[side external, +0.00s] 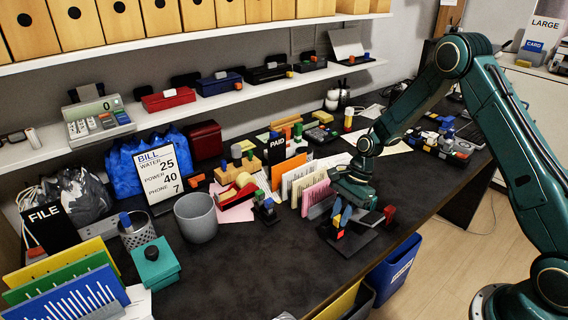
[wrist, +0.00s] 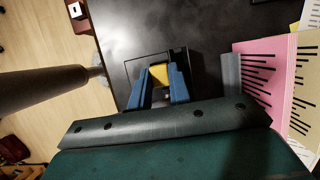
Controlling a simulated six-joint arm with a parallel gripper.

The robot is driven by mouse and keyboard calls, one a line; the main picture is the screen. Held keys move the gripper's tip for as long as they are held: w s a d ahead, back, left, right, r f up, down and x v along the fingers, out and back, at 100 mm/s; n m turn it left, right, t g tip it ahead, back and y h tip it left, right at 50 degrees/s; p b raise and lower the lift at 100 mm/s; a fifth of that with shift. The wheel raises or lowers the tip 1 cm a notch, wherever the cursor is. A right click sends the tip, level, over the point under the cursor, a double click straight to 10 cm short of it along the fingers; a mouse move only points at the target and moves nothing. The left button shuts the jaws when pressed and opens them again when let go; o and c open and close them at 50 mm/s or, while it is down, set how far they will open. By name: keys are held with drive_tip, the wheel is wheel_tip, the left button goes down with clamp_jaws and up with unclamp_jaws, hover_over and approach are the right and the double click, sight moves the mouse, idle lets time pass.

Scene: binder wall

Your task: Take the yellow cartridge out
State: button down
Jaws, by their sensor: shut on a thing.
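The yellow cartridge (wrist: 159,75) shows between the two blue fingers of my gripper (wrist: 158,86) in the wrist view. The fingers are shut on it. In the side external view my gripper (side external: 342,217) points down at a dark flat holder (side external: 352,245) near the desk's front edge, and a bit of the yellow cartridge (side external: 337,220) shows by the fingers. A small orange-red patch (side external: 340,234) shows just below. The cartridge's lower end is hidden, so I cannot tell whether it is still seated in the holder.
A red block (side external: 390,214) stands right of the holder. Pink and tan card dividers (side external: 317,195) stand close on the left; the pink one (wrist: 262,85) also shows in the wrist view. A blue bin (side external: 395,268) is below the desk edge. The desk front-left of the holder is clear.

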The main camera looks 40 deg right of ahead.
drive_tip(key=shift+r, duration=0.1)
wheel_tip(320, 180, up, 20)
idle(0.7)
